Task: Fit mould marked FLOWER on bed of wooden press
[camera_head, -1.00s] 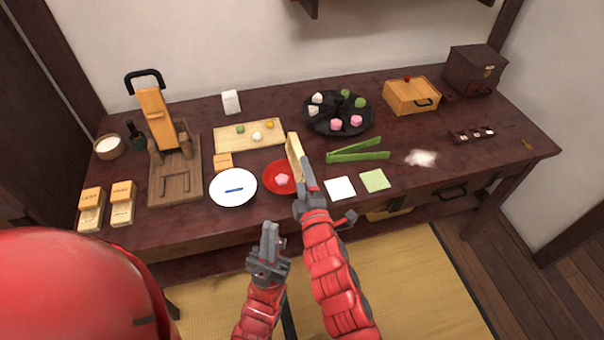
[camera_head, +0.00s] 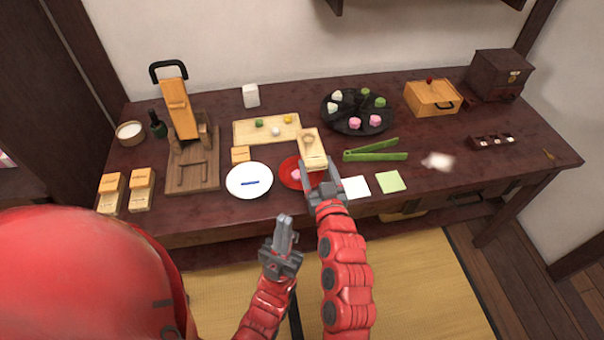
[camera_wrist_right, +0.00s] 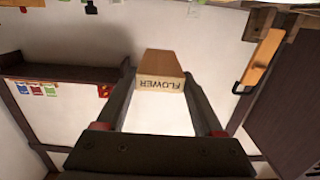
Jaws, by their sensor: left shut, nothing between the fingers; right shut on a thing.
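The mould marked FLOWER (camera_head: 312,146) is a pale wooden block with a round hollow in the face turned to the head camera. My right gripper (camera_head: 324,180) is shut on it and holds it above the red plate. The right wrist view shows the block between the fingers with the word FLOWER (camera_wrist_right: 160,84). The wooden press (camera_head: 207,154) stands at the left of the table, its lever arm (camera_head: 178,108) raised. Its bed (camera_head: 194,178) shows a thin dark frame and no mould. My left gripper (camera_head: 285,233) is shut and empty before the table's front edge.
Two wooden mould stacks (camera_head: 112,193) (camera_head: 142,189) stand left of the press. Between the press and my right gripper are a white plate (camera_head: 238,189), a small wooden block (camera_head: 241,154) and a board of sweets (camera_head: 247,131). Green tongs (camera_head: 376,156) lie to the right.

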